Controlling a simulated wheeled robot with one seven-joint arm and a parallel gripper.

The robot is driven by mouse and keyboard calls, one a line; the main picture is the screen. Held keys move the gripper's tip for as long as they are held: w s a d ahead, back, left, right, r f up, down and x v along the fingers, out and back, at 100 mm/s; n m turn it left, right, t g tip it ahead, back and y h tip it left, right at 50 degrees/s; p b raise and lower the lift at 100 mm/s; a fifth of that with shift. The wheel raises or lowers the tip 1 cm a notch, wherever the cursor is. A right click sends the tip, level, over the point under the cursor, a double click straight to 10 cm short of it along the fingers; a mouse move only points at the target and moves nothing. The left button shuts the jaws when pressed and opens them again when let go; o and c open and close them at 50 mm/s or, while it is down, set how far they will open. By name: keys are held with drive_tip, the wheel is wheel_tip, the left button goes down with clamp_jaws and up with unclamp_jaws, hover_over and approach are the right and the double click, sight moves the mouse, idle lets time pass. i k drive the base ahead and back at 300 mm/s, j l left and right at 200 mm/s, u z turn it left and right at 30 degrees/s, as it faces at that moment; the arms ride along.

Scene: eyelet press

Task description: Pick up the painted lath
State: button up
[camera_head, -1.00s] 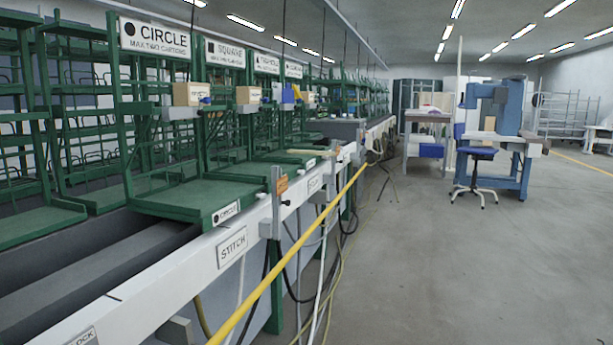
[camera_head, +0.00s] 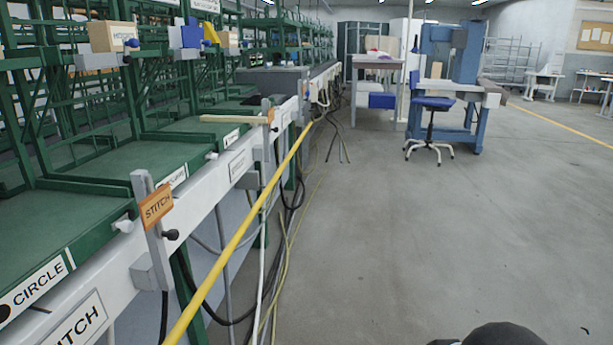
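A pale tan, thin stick (camera_head: 233,118), lath-like, lies across the far end of the green shelves, its right end close to an orange tag on the rail. I cannot tell from here whether it is painted. A long yellow bar (camera_head: 245,220) slants along the aisle side of the white rail, from the bottom edge up to the far posts. My gripper is not in view.
The white rail (camera_head: 120,285) with STITCH and CIRCLE labels and upright posts borders the left. Cables (camera_head: 262,270) hang beneath it. The grey floor (camera_head: 450,230) on the right is open. A blue stool (camera_head: 431,125) and blue machine (camera_head: 450,70) stand farther back.

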sight(204, 117)
drive_tip(key=i+u, duration=0.2)
drive_tip(key=i, duration=0.3)
drive_tip(key=i+l+u, duration=0.15)
drive_tip(key=i, duration=0.3)
drive_tip(key=i+l+u, duration=0.2)
drive_tip(key=i, duration=0.3)
